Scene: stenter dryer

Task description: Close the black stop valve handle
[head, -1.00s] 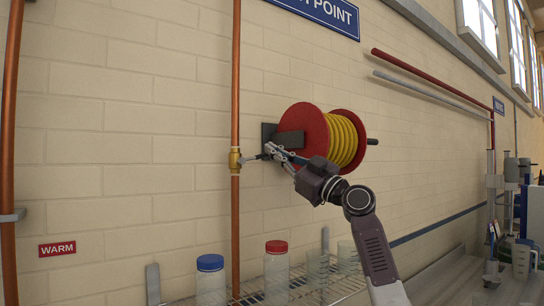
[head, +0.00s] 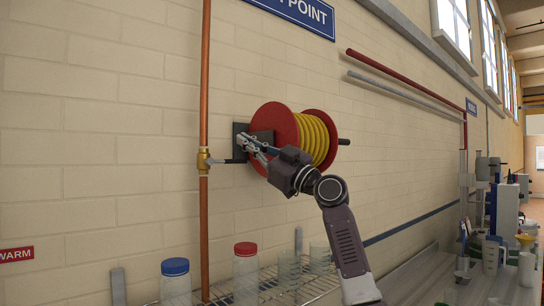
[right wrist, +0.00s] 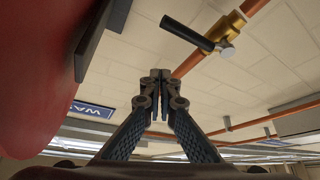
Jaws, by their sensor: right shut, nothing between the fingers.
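A brass stop valve (head: 203,160) sits on the upright copper pipe at the wall in the head view. Its black handle (head: 229,161) points right, roughly square to the pipe. The right wrist view also shows the black handle (right wrist: 187,33) and the brass valve body (right wrist: 232,25), beyond the fingertips. My right gripper (head: 243,141) is just above the handle's free end in the head view. In the right wrist view the fingers (right wrist: 160,76) are together and empty, with a visible gap to the handle. My left gripper is not in view.
A red hose reel (head: 284,131) with yellow hose is right beside my right gripper, its dark bracket (head: 240,132) behind the fingers. Below, a wire shelf (head: 262,290) holds a blue-lidded jar (head: 175,282) and a red-lidded jar (head: 246,270). The wall left of the pipe is open.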

